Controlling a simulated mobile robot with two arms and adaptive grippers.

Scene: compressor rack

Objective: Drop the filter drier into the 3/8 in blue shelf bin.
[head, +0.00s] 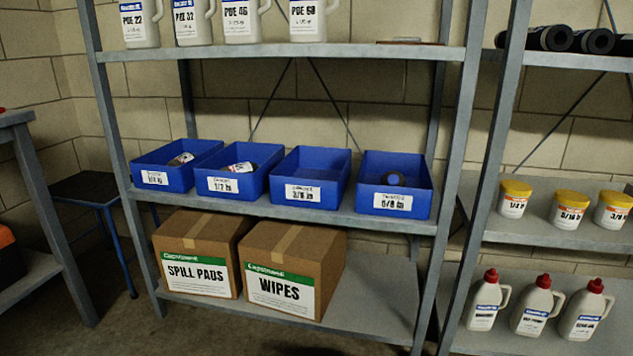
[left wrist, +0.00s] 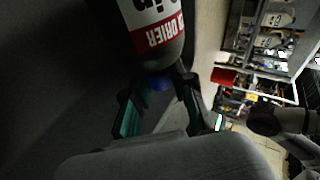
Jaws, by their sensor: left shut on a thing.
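The 3/8 in blue shelf bin (head: 305,194) is third from the left on the middle shelf in the head view. Its visible inside looks empty, though its floor is partly hidden by the front wall. My right gripper is in neither view.
The 1/4 in bin (head: 152,179) and 1/2 in bin (head: 222,186) hold labelled cylinders. The 5/8 in bin (head: 394,202) holds a dark cylinder. Bottles stand on the shelf (head: 390,52) above. The spill pads box (head: 197,250) and wipes box (head: 287,265) sit below.

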